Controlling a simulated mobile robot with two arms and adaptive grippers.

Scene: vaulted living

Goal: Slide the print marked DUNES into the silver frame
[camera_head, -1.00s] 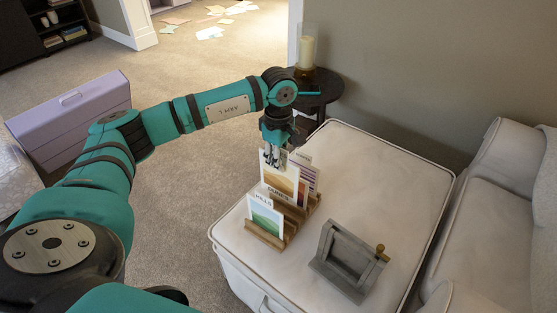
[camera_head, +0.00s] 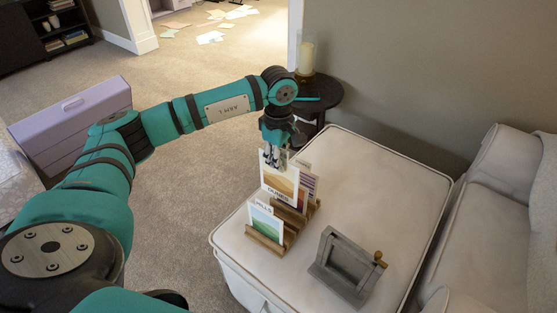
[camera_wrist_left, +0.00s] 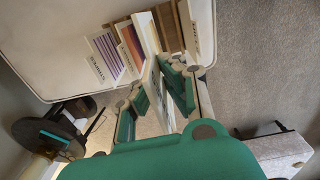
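The DUNES print (camera_head: 280,180), with yellow-orange bands and its label at the lower edge, is upright in my left gripper (camera_head: 275,160). The fingers are shut on its upper part, one on each face; it also shows between them in the left wrist view (camera_wrist_left: 150,72). The print is over the wooden rack (camera_head: 264,242); I cannot tell whether its lower edge is clear of the slot. The silver frame (camera_head: 323,272) stands tilted on the ottoman, right of the rack, with a brass knob (camera_head: 378,256). My right gripper is out of view.
The rack also holds the green HILLS print (camera_head: 265,221) in front and a purple-striped print (camera_head: 309,184) behind; an orange-red print (camera_wrist_left: 131,46) shows too. The ottoman top (camera_head: 365,180) is clear behind the frame. A side table (camera_head: 325,97) with a candle stands behind.

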